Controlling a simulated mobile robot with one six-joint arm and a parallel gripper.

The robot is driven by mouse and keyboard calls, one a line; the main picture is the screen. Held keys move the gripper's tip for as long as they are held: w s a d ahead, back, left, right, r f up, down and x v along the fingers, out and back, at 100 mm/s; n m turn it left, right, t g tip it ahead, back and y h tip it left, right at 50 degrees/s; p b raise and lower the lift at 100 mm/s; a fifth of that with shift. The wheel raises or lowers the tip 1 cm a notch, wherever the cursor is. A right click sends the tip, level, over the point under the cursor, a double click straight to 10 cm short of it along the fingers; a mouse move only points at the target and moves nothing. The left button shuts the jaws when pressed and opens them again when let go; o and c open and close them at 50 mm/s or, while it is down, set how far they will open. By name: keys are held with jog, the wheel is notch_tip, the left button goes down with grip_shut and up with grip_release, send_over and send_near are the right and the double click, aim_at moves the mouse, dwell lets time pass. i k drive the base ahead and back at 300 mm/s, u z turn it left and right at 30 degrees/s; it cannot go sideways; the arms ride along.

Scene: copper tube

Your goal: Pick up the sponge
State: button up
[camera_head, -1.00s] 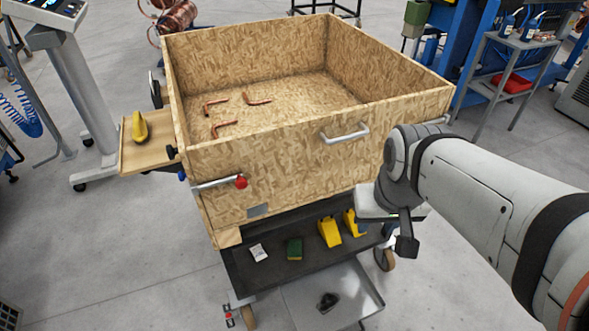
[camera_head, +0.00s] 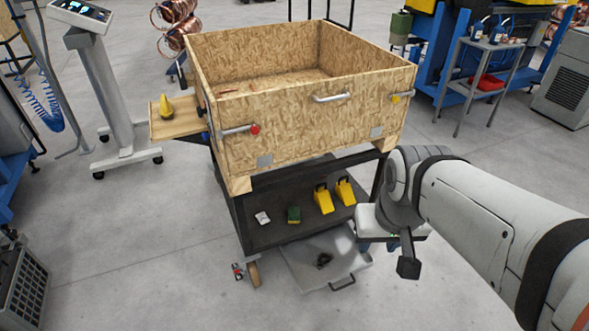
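The sponge (camera_head: 293,215) is a small green block with some yellow on it. It lies on the dark lower shelf (camera_head: 262,237) of the cart, under the wooden crate, between a white packet and a yellow tool. My gripper (camera_head: 407,266) is at the end of the arm on the right. It hangs to the right of the shelf, apart from the sponge. Only a dark finger-like part of it shows clearly, so I cannot tell whether it is open. Nothing is seen held in it.
The wooden crate (camera_head: 300,121) stands above the shelf. A white packet (camera_head: 262,218) and two yellow tools (camera_head: 324,199) lie beside the sponge. A grey tray (camera_head: 299,268) sits low in front. Open floor lies left and front. A side board (camera_head: 176,127) sticks out left.

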aim_at(293, 212)
jog(key=z, duration=0.15)
jog(key=k, duration=0.25)
jog(key=u, duration=0.3)
jog(key=i, duration=1)
jog(key=z, duration=1.7)
